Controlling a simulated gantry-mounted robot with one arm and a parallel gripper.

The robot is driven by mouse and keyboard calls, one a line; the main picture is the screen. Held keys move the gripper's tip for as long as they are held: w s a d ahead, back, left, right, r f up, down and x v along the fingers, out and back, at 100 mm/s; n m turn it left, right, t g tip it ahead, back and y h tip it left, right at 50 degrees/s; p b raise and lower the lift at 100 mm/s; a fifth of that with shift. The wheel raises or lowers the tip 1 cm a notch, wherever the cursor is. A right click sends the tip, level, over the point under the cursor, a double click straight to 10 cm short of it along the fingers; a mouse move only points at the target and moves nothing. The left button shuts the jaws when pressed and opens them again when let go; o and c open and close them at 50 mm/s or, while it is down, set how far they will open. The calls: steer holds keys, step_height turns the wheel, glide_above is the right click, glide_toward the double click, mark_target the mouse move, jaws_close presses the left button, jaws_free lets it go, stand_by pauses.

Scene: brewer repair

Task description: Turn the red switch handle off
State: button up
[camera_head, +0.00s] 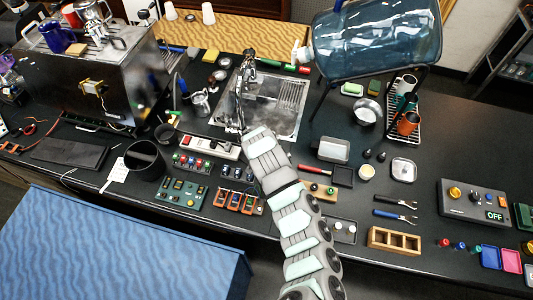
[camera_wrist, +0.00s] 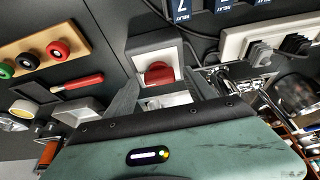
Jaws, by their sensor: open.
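The red switch handle (camera_wrist: 158,73) is a small rounded red piece on a grey, light-edged switch box (camera_wrist: 150,48) in the wrist view. My gripper (camera_wrist: 163,84) is open, with one finger to the left of the handle and one to the right. The handle shows between the fingers with nothing visibly gripped. I cannot tell whether either finger touches it. In the head view, my arm covers the place of the switch, so handle and box are hidden there.
A power strip (camera_head: 207,145) with plugs lies beside the switch area. Relay modules (camera_head: 238,202) stand nearby. A wooden board (camera_wrist: 45,55) with coloured knobs and a red-handled tool (camera_wrist: 78,86) are on the other side. A sink (camera_head: 262,103) lies behind.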

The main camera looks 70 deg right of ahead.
steer(key=c, duration=1.4)
